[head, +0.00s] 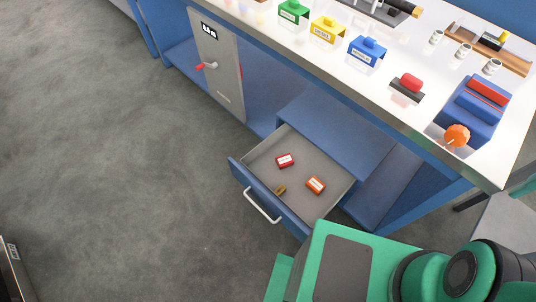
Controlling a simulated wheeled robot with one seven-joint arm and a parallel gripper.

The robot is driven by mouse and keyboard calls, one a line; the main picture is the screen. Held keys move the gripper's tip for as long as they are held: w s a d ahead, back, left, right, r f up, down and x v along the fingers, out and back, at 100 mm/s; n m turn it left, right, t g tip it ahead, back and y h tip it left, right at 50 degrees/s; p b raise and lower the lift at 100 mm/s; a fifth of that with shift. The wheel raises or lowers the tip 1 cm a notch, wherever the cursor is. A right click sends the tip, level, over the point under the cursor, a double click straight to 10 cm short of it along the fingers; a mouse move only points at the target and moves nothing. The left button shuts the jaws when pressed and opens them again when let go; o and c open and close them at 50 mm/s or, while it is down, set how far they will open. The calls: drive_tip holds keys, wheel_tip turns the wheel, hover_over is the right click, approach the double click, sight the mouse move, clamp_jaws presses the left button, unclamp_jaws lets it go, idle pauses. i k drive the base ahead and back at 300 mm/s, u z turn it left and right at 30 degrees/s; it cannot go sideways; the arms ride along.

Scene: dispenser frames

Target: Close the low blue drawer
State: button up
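The low blue drawer (239,174) sits under the workbench and is pulled well out, its front facing left toward the open floor. A pale bar handle (262,206) is on its front.
The bench top (400,110) holds green, yellow and blue containers and several small jars. A grey cabinet door (215,65) with a red-tipped handle is left of the drawer. Open grey floor (110,150) fills the left side. A dark object (15,270) stands at bottom left.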

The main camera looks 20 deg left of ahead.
sight(298, 209)
drive_tip(key=u, duration=1.5)
drive_tip(key=k, duration=1.25)
drive_tip(key=z, duration=0.6)
drive_tip(key=i, duration=1)
drive_tip(key=u, duration=0.05)
